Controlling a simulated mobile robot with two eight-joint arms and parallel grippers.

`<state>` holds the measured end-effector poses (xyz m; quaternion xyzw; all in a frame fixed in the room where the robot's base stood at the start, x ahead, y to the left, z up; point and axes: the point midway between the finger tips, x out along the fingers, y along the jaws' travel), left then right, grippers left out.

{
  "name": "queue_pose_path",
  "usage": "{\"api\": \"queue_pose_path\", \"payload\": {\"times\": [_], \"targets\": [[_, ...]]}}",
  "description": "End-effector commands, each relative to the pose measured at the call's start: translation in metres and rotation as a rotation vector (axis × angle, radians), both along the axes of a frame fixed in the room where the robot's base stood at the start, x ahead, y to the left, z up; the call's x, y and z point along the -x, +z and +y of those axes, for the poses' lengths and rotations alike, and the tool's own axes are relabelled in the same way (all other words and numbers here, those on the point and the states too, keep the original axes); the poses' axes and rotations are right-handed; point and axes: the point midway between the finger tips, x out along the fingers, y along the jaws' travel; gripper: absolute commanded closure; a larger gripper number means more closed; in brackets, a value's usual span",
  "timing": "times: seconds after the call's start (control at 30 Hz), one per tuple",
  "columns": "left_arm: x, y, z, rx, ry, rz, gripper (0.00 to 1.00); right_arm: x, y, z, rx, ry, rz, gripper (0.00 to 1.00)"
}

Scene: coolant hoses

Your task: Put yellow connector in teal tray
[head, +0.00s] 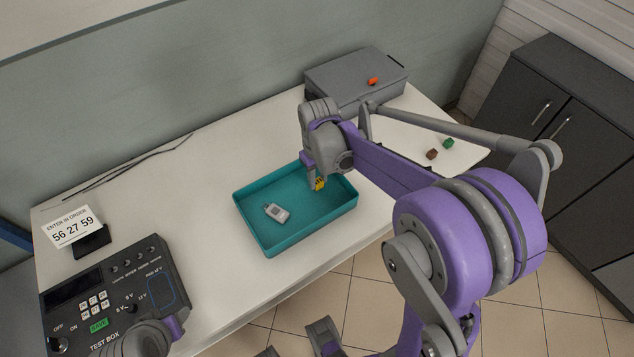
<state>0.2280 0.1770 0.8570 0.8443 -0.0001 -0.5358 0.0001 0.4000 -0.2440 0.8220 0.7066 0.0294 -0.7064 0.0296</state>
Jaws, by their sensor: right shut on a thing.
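The yellow connector (320,184) is small and partly hidden by my right gripper (317,183), which is shut on it. The gripper holds it over the right part of the teal tray (283,246). I cannot tell whether the connector touches the tray floor. A light grey object (276,212) with a small dark patch lies in the tray, left of the connector. My left arm (148,338) shows at the bottom left by the test box, but its gripper fingers are not visible.
A black test box (160,262) and a card reading 56 27 59 (72,227) are at the left. A grey box (345,72) with an orange piece (373,81) stands at the back. Brown (431,154) and green (448,143) pieces lie at the right.

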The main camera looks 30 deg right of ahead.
Motion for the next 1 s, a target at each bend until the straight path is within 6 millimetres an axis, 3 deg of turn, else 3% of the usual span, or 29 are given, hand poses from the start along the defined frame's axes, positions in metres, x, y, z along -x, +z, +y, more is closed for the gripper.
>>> {"api": "queue_pose_path", "payload": {"times": [0.13, 0.5, 0.53, 0.67, 1.0], "targets": [[0.000, -0.003, 0.000, 0.000, 0.000, 0.001, 0.50, 0.000, -0.020, 0.000, 0.000, 0.000, 0.000, 1.00], [0.001, -0.006, 0.000, 0.000, 0.000, 0.002, 0.50, 0.000, -0.025, 0.000, 0.000, 0.000, 0.000, 1.00], [0.001, -0.006, 0.000, 0.000, 0.000, 0.002, 0.50, 0.000, -0.024, 0.000, 0.000, 0.000, 0.000, 0.64], [0.001, -0.005, 0.000, 0.000, 0.000, 0.002, 0.50, 0.000, -0.023, 0.000, 0.000, 0.000, 0.000, 0.40], [0.000, -0.003, 0.000, 0.000, 0.000, 0.001, 0.50, 0.000, -0.020, 0.000, 0.000, 0.000, 0.000, 0.39]]}}
